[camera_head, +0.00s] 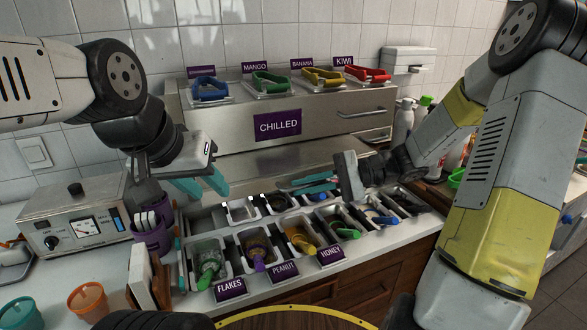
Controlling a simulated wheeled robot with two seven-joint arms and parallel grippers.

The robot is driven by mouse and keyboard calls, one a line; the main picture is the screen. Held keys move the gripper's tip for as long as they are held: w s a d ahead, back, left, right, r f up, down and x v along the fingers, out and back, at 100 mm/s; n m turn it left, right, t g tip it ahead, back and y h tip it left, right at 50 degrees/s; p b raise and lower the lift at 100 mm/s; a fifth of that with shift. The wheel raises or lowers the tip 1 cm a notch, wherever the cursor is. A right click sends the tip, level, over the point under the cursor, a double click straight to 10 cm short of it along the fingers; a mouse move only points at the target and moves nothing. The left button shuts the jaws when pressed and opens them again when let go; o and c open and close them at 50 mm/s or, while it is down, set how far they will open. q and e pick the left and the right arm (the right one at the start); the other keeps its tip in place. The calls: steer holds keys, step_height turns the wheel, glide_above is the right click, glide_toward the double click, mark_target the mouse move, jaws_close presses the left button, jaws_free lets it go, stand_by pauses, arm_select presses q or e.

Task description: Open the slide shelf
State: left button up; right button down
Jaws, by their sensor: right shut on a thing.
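The slide shelf appears to be the flat steel panel (250,167) below the front of the CHILLED cabinet (215,131). My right gripper (290,186) reaches in from the right with its teal fingers pointing left. Its fingers are shut at the panel's front edge, just above the back row of topping tubs; the exact contact is too small to see. My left gripper (198,186) hangs at the panel's left end with its teal fingers spread and nothing between them.
Tubs of toppings with FLAKES (230,289), PEANUT and HONEY labels fill the counter in front. Colored tongs (208,87) sit on the cabinet top. A control box (75,220), a purple holder (151,238) and an orange cup (88,300) stand at left. Bottles (403,120) stand right.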

steer(key=shift+s+d, duration=0.3)
steer(key=shift+s, duration=0.4)
steer(key=shift+s+d, duration=0.3)
steer(key=shift+s, duration=0.45)
steer(key=shift+s+d, duration=0.3)
steer(key=shift+s, duration=0.4)
steer(key=c, duration=1.8)
jaws_free()
steer(key=v, duration=0.8)
